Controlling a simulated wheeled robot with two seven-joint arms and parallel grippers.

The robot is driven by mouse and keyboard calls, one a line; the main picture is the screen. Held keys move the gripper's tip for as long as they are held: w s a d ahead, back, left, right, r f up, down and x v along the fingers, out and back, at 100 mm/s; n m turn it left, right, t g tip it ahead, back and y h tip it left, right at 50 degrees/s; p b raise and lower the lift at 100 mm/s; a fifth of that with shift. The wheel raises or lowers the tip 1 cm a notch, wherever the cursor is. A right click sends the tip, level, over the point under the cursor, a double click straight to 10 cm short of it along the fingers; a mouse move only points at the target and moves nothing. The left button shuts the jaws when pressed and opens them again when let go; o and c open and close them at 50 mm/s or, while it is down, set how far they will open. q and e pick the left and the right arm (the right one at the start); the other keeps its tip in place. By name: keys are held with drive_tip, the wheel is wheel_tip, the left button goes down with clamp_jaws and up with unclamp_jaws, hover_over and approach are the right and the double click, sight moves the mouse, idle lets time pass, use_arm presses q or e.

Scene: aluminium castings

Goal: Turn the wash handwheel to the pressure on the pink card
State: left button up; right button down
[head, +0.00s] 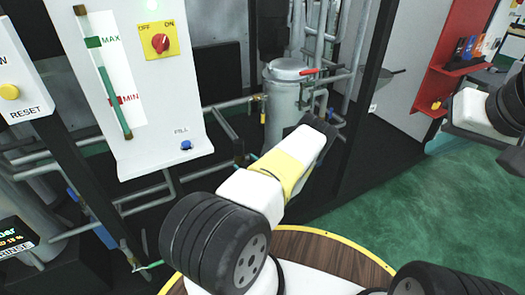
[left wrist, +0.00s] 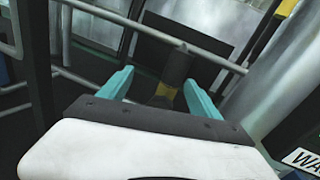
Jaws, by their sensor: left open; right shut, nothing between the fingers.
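No handwheel can be made out for certain, and no pink card shows. In the left wrist view a label (left wrist: 304,160) reading "WA", cut off by the edge, sits at lower right. My left gripper (left wrist: 158,88) is open there, its two teal fingers spread. A dark upright piece with a yellow band (left wrist: 178,75) shows beyond and between them; contact cannot be told. In the head view my left gripper (head: 317,128) reaches toward the pipework, its fingers mostly hidden. My right gripper (head: 456,124) is shut and empty at the right, its fingertips unclear.
A white panel (head: 140,90) holds a MAX/MIN gauge, a red OFF/ON switch (head: 160,44) and a blue FILL button (head: 186,145). A grey tank (head: 283,110) with a red lever stands behind pipes. A dark post (head: 355,110) is right of my left gripper. Green floor (head: 420,200) is open.

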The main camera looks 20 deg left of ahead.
use_arm(q)
wheel_tip(320, 180, down, 7)
drive_tip(key=d+m+t+h, duration=0.2)
drive_tip(key=d+m+t, duration=0.1)
drive_tip(key=m, duration=0.1)
drive_tip(key=x, duration=0.7)
drive_tip(key=shift+w+a, duration=0.15)
drive_tip(key=shift+a, duration=0.3)
drive_tip(key=c, duration=1.4)
drive_tip(key=shift+n, duration=0.4)
